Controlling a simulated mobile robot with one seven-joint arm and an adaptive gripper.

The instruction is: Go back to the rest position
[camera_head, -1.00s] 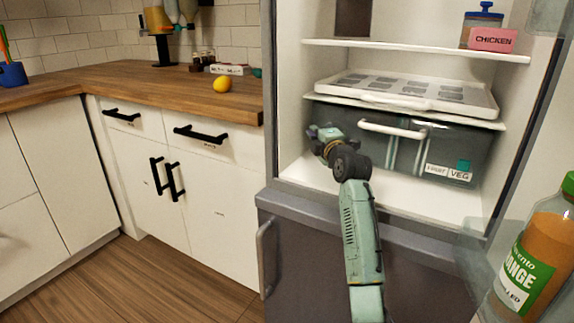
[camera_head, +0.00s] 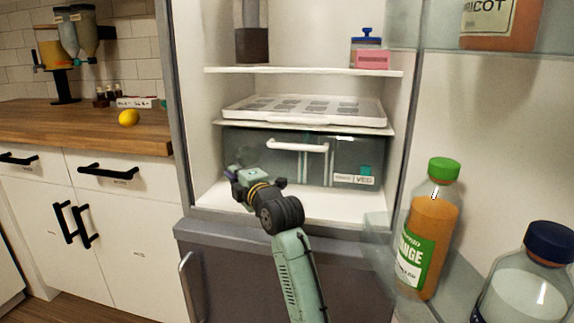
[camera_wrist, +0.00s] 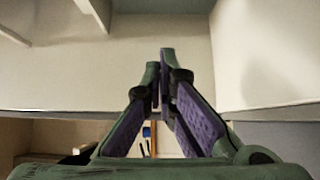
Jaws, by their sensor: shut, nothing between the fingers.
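My gripper (camera_wrist: 160,75) shows in the wrist view with its two fingers together and nothing between them. In the head view my gripper (camera_head: 236,172) is at the end of my arm, inside the open fridge (camera_head: 205,190), at the left front of the clear veg drawer (camera_head: 300,155). The arm reaches up from the bottom of the picture over the lower grey door (camera_head: 215,262). From the head view I cannot tell whether the gripper touches the drawer.
A white tray (camera_head: 305,108) lies on the shelf above the drawer. The open fridge door at right holds an orange bottle (camera_head: 428,235) and a blue-capped bottle (camera_head: 530,290). A wooden counter (camera_head: 80,133) with a yellow fruit (camera_head: 128,117) is at left.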

